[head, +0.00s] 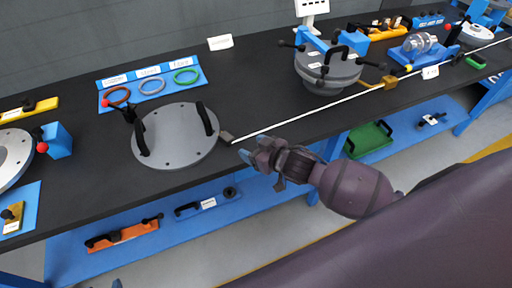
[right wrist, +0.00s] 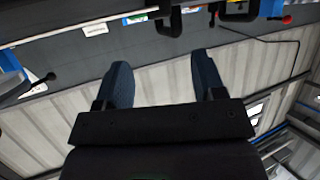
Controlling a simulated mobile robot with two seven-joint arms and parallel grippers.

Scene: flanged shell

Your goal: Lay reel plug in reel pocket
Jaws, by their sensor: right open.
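A small dark grey block (head: 226,137), which may be the reel plug, lies on the black bench at the left end of a long white line. The line runs right to a yellow piece (head: 389,82); I cannot tell whether this holds the reel pocket. My right gripper (head: 252,148) is open just right of the dark block, by the bench's front edge, apart from it. In the right wrist view its two fingers (right wrist: 158,78) are spread with nothing between them. A small dark tip (head: 117,284) at the bottom edge may be my left gripper.
A grey round plate (head: 175,136) with black handles lies left of the block. A blue tray (head: 150,85) with several rings is behind it. A grey flanged shell (head: 328,72) stands farther right. A blue lower shelf (head: 75,253) holds handled tools. Bare bench lies between plate and shell.

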